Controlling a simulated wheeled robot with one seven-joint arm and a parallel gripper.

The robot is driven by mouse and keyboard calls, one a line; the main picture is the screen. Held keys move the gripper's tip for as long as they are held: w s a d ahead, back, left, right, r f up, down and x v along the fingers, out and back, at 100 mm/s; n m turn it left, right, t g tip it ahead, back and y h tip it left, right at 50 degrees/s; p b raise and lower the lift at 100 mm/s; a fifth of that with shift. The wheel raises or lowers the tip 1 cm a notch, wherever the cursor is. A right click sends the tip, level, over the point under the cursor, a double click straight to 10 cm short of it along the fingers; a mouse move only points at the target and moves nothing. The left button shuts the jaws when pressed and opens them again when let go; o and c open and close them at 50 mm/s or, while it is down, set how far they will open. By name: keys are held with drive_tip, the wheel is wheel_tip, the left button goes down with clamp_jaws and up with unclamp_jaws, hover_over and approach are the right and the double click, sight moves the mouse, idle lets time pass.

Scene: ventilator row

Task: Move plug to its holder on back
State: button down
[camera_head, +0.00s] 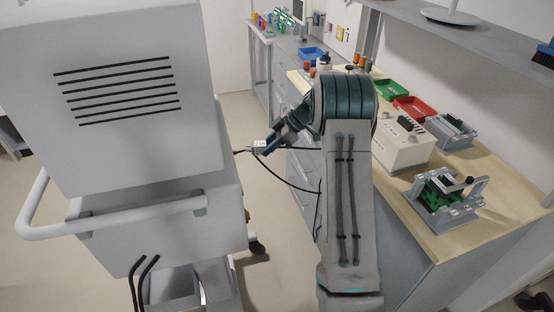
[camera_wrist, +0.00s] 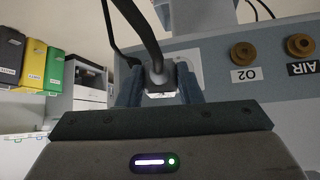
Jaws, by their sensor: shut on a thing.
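My gripper (camera_head: 270,145) is to the right of the ventilator, at about the height of its handle. It is shut on a light grey plug (camera_head: 259,147) with a black cable. In the wrist view the plug (camera_wrist: 160,80) sits between the two dark blue fingers, and its cable rises from it. The grey ventilator (camera_head: 135,95), with a slotted upper panel, fills the left of the head view. Its panel (camera_wrist: 225,75) in the wrist view carries brass O2 and AIR ports. I cannot make out the plug's holder for certain.
A white handle rail (camera_head: 110,222) juts from the ventilator. Black curved pieces (camera_head: 142,275) show below. A wooden-topped bench (camera_head: 455,230) with a white box (camera_head: 402,146), trays and green-board fixtures stands right of my arm. Floor shows between bench and ventilator. Coloured bins (camera_wrist: 33,65) show in the wrist view.

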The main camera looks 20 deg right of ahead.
wheel_tip(320, 180, down, 4)
drive_tip(key=d+n+g, duration=0.2)
drive_tip(key=n, duration=0.1)
drive_tip(key=shift+s+a+r+p, duration=0.15)
drive_tip(key=shift+a+p, duration=0.1)
drive_tip(key=shift+a, duration=1.05)
drive_tip(key=shift+s+a+r+p, duration=0.1)
drive_tip(key=shift+a+p, duration=0.1)
drive_tip(key=shift+a, duration=1.15)
drive_tip(key=shift+w+f+b, duration=0.1)
drive_tip(key=shift+f+b, duration=0.05)
drive_tip(key=shift+b, duration=0.3)
drive_tip(key=shift+a+b, duration=0.15)
drive_tip(key=shift+b, duration=0.65)
drive_tip(key=shift+a+b, duration=0.65)
drive_tip(key=shift+a, duration=0.9)
